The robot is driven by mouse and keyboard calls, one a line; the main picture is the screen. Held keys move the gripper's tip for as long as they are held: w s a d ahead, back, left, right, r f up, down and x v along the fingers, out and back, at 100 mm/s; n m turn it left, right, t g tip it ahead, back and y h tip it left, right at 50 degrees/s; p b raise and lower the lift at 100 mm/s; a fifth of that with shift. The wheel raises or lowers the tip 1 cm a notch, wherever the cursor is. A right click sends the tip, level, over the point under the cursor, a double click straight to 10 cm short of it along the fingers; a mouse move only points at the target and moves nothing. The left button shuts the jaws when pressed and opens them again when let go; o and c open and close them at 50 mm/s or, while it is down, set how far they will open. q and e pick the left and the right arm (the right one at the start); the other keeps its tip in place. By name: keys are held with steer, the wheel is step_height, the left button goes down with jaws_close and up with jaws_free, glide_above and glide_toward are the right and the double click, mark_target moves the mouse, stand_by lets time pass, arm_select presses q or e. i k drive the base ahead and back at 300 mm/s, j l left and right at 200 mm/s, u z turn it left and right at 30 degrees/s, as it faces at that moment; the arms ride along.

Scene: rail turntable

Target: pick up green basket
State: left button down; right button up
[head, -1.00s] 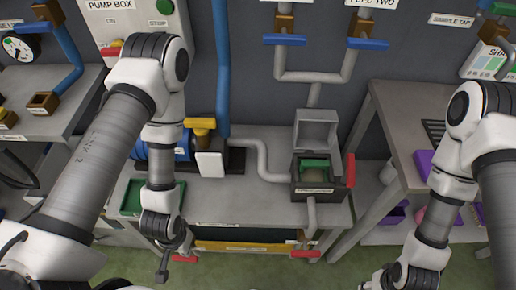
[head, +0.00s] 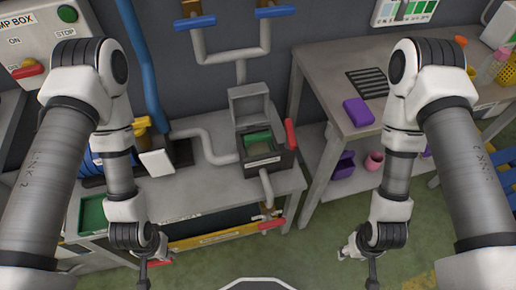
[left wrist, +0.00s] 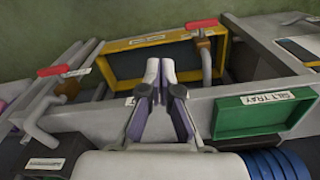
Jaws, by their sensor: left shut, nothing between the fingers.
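A green basket (head: 258,144) sits inside a dark open-topped box (head: 268,160) on the grey bench, with the box's grey lid raised behind it. My left gripper (head: 144,277) hangs in front of the bench, left of the box and apart from the basket. In the left wrist view my left gripper (left wrist: 160,66) is shut and empty. My right gripper (head: 371,279) hangs low at the right, apart from the basket; its fingers are too small to judge.
A green silt tray (left wrist: 262,119) lies at the bench's left end; it also shows in the head view (head: 92,216). A red handle (head: 290,134) stands right of the box. A right-hand table (head: 330,80) holds a purple block (head: 358,112). Floor between is clear.

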mark_target(258, 144)
steer(key=l, duration=1.05)
steer(key=k+l, duration=0.1)
steer(key=l, duration=0.9)
